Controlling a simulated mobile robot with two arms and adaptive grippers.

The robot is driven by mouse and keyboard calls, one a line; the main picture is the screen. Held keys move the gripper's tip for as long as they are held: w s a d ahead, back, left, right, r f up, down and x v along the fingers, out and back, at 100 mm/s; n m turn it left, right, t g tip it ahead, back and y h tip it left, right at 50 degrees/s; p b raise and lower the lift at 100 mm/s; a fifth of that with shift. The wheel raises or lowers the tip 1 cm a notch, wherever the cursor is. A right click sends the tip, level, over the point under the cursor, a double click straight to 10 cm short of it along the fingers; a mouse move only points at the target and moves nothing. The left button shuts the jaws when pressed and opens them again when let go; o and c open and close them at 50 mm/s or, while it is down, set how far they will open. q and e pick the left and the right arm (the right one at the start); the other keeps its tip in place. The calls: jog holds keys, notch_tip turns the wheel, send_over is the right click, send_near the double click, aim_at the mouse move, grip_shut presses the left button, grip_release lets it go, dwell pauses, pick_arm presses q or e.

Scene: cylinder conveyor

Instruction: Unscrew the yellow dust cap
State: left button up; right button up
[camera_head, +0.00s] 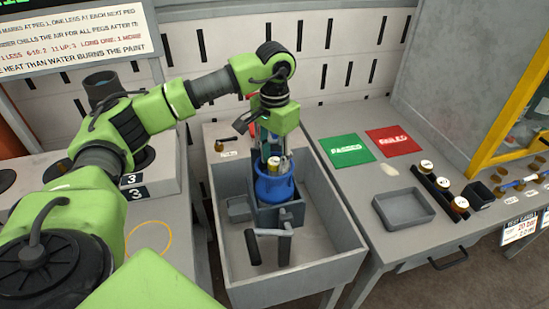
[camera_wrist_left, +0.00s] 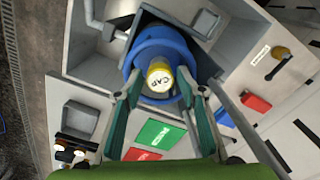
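The yellow dust cap (camera_wrist_left: 160,77), its pale top lettered "CAP", sits on the upright blue cylinder (camera_wrist_left: 152,48). In the head view the cylinder (camera_head: 275,188) stands in a grey square holder inside a grey basin, and the cap (camera_head: 274,162) is partly hidden by the gripper. My left gripper (camera_head: 272,148) points down over the cylinder. In the left wrist view the left gripper's (camera_wrist_left: 160,94) fingers are spread on both sides of the cap, with gaps visible. I cannot tell how far the tips are above it. My right gripper is not in view.
To the right are green (camera_head: 345,149) and red (camera_head: 394,140) mats, a grey tray (camera_head: 403,210) and several small capped cylinders (camera_head: 443,184).

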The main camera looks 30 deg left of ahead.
pick_arm(q)
grip_shut()
jog(key=n, duration=0.3)
jog(key=shift+n, duration=1.5)
jog(key=shift+r+n, duration=0.1)
jog(key=shift+n, duration=0.8)
jog(key=n, duration=0.4)
jog(key=shift+p, duration=0.35)
jog(key=shift+n, duration=0.3)
